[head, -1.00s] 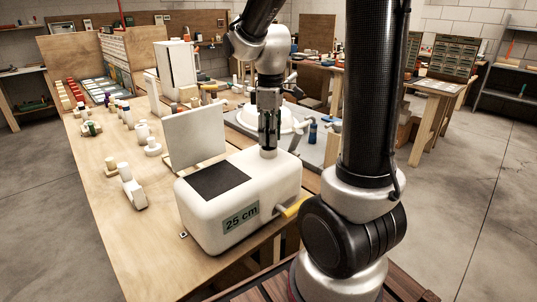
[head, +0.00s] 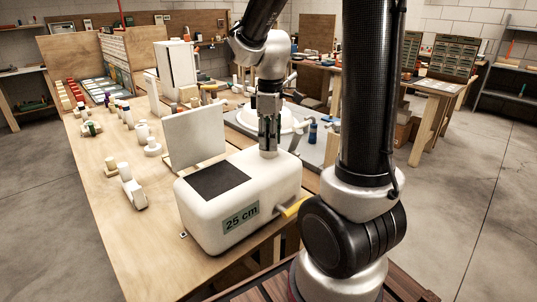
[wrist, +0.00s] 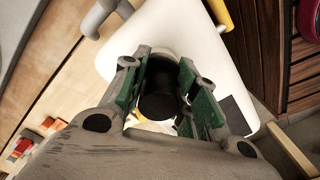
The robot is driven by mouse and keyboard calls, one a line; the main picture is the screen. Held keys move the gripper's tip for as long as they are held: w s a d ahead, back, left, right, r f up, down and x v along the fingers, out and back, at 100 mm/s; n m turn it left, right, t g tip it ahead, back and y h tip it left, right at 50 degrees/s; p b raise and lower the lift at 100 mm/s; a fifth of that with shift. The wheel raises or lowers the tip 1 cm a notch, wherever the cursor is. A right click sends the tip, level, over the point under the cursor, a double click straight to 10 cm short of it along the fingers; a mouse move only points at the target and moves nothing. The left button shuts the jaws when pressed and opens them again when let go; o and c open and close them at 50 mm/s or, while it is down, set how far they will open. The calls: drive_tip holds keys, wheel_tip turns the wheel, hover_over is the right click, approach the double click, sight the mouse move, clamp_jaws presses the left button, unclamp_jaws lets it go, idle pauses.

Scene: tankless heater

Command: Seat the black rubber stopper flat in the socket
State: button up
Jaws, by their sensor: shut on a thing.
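My gripper (head: 268,138) points down over the top of the white unit marked 25 cm (head: 265,183). In the wrist view its green-padded fingers (wrist: 158,98) are shut on the black rubber stopper (wrist: 158,104), a dark round cylinder between them.
A yellow-ended handle (head: 294,208) sticks out of the unit's right side. A white upright panel (head: 195,137) stands behind it at left. White fittings (head: 132,190) and small parts lie on the wooden bench (head: 110,225). A white basin (head: 293,121) is behind the gripper.

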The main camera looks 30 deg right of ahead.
drive_tip(key=shift+f, duration=0.2)
drive_tip(key=o, duration=1.2)
wheel_tip(320, 180, up, 12)
drive_tip(key=shift+r, duration=0.1)
idle(0.3)
